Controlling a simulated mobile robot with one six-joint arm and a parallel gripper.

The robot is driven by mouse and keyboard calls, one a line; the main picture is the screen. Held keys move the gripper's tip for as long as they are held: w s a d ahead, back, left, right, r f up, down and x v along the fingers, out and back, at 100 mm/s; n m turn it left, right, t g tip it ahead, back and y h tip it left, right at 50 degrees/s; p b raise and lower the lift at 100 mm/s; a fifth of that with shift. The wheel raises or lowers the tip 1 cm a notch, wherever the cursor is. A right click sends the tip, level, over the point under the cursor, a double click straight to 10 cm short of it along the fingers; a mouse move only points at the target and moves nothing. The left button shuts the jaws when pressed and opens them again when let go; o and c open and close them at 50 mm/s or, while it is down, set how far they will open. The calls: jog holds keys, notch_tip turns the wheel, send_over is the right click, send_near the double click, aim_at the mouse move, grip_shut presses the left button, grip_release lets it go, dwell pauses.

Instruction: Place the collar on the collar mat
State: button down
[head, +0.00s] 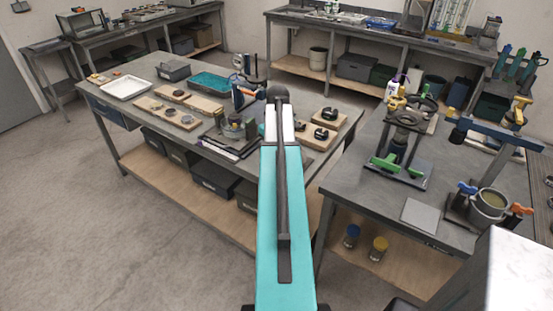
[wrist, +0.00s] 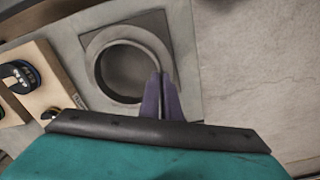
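A round grey collar (wrist: 97,66) with a dark inside is in the wrist view, over a grey square mat (wrist: 150,20), which I take to be the collar mat. It looks upright, within the mat's outline. I cannot tell if it touches the mat. The purple fingers of my gripper (wrist: 161,80) are close together at the collar's near right wall and look shut on it. They cover part of the wall. In the head view my turquoise arm hides gripper, collar and mat.
A wooden board with a black dial (wrist: 18,76) stands close left of the mat. The table edge and open floor (wrist: 255,70) lie to the right. In the head view, a stand with green clamps (head: 392,150) and a plain grey square (head: 420,215) are on the right table.

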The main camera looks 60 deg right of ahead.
jog(key=shift+f+p, duration=0.4)
jog(key=shift+f, duration=0.75)
jog(key=shift+f, duration=0.15)
jog(key=c, duration=2)
grip_release()
notch_tip(320, 180, up, 12)
jog(key=b, duration=0.2)
jog(key=shift+s+b, duration=0.15)
jog(key=shift+b, duration=0.2)
jog(key=shift+a, duration=0.15)
